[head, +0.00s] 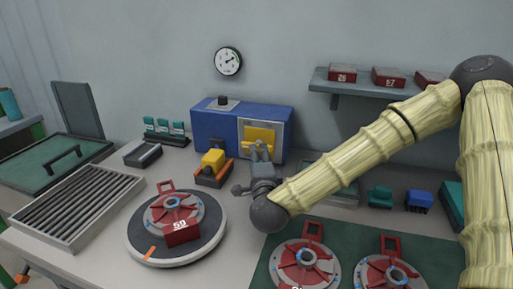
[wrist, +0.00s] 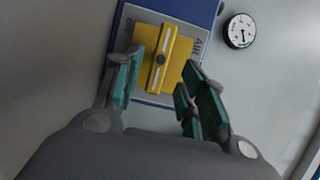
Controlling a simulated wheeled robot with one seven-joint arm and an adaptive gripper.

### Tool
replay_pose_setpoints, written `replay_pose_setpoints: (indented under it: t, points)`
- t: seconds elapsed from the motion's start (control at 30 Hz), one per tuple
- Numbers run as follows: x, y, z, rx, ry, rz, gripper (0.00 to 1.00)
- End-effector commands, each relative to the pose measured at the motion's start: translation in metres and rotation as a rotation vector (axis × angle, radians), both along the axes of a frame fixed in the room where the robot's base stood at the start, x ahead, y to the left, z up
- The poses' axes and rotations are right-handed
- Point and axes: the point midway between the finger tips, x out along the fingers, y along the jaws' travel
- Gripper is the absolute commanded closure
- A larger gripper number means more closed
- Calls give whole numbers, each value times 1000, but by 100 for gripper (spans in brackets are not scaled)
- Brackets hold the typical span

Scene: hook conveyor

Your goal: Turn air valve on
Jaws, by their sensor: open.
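The air valve (head: 258,137) is yellow and sits on a pale panel on the front of a blue box (head: 212,124). In the wrist view the valve (wrist: 165,50) shows a yellow bar with a dark centre knob over a yellow plate. The letters AIR are at its right, with partly hidden lettering at its left. In the wrist view my gripper (wrist: 160,78) is open, with teal-padded fingers on either side below the bar. I cannot tell whether they touch it.
A yellow-and-orange device (head: 212,166) stands left of my gripper. A round turntable (head: 146,246) carries a red-and-grey part numbered 50. Two similar parts lie on a green mat (head: 262,277) in front. A shelf (head: 361,90) with red boxes is at the upper right.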

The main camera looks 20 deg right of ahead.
Motion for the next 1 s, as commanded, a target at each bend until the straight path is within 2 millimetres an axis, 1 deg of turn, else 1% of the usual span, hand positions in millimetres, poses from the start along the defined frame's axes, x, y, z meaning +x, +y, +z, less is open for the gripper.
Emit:
replay_pose_setpoints:
  t: [0.03,0.2,0.4,0.6,0.87,1.0]
  points:
    - [8,-2,1,0,0,-1,59]
    - [35,-8,1,0,-1,-2,59]
    - [56,-11,0,0,0,0,59]
    - [65,-13,0,0,0,0,59]
    - [65,-13,0,0,0,1,59]
    - [65,-13,0,0,0,1,84]
